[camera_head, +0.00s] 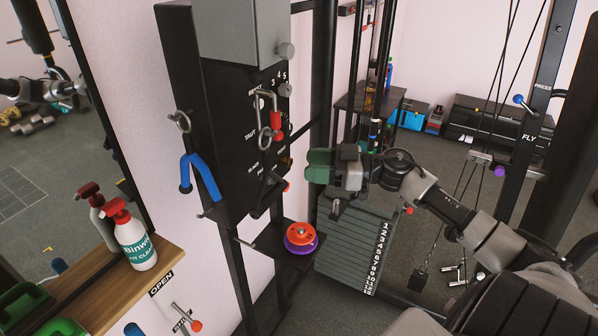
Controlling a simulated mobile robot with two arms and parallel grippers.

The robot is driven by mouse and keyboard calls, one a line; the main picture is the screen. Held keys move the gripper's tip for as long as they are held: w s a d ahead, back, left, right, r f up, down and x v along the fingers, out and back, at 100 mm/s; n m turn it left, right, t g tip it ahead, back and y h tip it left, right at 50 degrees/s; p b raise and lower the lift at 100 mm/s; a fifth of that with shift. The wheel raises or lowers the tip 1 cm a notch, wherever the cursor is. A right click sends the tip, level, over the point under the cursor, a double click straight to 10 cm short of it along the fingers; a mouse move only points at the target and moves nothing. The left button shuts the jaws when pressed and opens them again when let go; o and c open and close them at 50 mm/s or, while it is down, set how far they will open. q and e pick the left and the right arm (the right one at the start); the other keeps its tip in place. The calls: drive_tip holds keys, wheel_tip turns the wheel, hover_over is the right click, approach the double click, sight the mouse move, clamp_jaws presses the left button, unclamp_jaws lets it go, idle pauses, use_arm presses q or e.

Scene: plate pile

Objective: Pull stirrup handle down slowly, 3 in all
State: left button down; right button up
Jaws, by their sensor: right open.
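A blue stirrup-shaped handle (203,175) hangs below a metal ring (180,122) on the left side of a black upright machine (185,75). A red-gripped metal piece (276,120) sits on the machine's marked front panel; I cannot tell whether it is also a handle. My right gripper (318,165), with green fingers, is open in front of the weight stack, to the right of the panel. It is apart from the blue handle and appears empty. My left gripper is not in view.
A white spray bottle with a red top (132,234) stands on a wooden shelf (97,283) at the left, beside a mirror. Orange and purple discs (301,236) lie on a low black stand. A grey numbered weight stack (345,243) is below my right gripper.

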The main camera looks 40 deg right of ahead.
sight(267, 168)
drive_tip(key=shift+w+d+p+x, duration=0.15)
drive_tip(key=shift+p+x, duration=0.55)
drive_tip(key=shift+x, duration=1.8)
drive_tip(key=shift+w+d+p+x, duration=0.15)
drive_tip(key=shift+p+x, duration=0.5)
drive_tip(key=shift+x, duration=1.9)
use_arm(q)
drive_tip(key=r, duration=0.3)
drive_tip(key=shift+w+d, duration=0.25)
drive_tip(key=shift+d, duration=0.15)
use_arm(e)
drive_tip(key=shift+w+a+f, duration=0.15)
drive_tip(key=shift+w+f, duration=0.05)
drive_tip(key=shift+f, duration=0.05)
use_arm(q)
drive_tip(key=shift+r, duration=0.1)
use_arm(e)
drive_tip(key=shift+p, duration=0.65)
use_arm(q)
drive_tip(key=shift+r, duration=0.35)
